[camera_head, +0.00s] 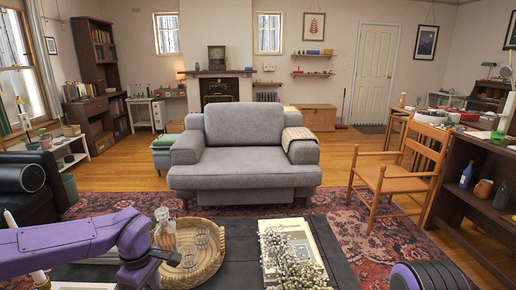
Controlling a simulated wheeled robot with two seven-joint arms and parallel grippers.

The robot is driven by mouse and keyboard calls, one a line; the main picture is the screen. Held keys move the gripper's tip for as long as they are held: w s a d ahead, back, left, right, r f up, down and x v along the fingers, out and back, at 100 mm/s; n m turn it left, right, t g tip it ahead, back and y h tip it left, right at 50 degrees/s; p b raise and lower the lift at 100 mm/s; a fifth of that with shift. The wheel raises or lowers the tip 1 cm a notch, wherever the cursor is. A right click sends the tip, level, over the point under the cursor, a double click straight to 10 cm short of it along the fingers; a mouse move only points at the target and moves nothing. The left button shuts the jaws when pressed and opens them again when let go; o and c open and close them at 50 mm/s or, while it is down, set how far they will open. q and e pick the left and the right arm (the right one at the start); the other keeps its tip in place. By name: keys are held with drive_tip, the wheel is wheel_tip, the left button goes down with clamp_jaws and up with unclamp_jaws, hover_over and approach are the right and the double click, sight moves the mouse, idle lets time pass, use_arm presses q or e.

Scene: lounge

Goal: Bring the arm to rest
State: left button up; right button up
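My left arm (70,243), purple with dark joints, reaches in from the left edge over the front of the dark low table (240,254). Its dark gripper end (165,259) is beside the left part of a round wicker tray; I cannot tell whether they touch. The fingers are small and dark, so their opening and anything between them cannot be made out. A dark ribbed, purple-edged part of my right arm (430,276) shows at the bottom right. My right gripper is out of view.
The wicker tray (217,262) holds a glass decanter (165,229) and glasses (201,238). White flowers (285,257) lie right of it on the table. A grey armchair (245,151) stands beyond. A wooden chair (402,172) and dark shelf (459,206) are at right.

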use_arm(q)
drive_tip(key=s+a+f+m+t+y, duration=0.1)
drive_tip(key=s+a+f+y, duration=0.15)
drive_tip(key=s+f, duration=0.45)
drive_tip(key=s+a+f+m+t+y, duration=0.15)
drive_tip(key=f+y, duration=0.25)
drive_tip(key=f, duration=0.6)
drive_tip(key=s+f+m+h, duration=0.25)
drive_tip(key=s+f, duration=0.25)
drive_tip(key=s, duration=0.6)
drive_tip(key=s+f+m+h, duration=0.1)
drive_tip(key=s+f+m, duration=0.3)
drive_tip(key=s, duration=0.6)
wheel_tip(320, 180, down, 10)
drive_tip(key=b, duration=1)
wheel_tip(320, 180, up, 19)
drive_tip(key=p, duration=1.8)
drive_tip(key=shift+w+d+f+t+y, duration=0.2)
drive_tip(key=shift+w+d+t+y, duration=0.1)
drive_tip(key=shift+w+t, duration=0.05)
drive_tip(key=shift+o, duration=0.4)
drive_tip(key=shift+f, duration=0.2)
drive_tip(key=shift+c, duration=0.3)
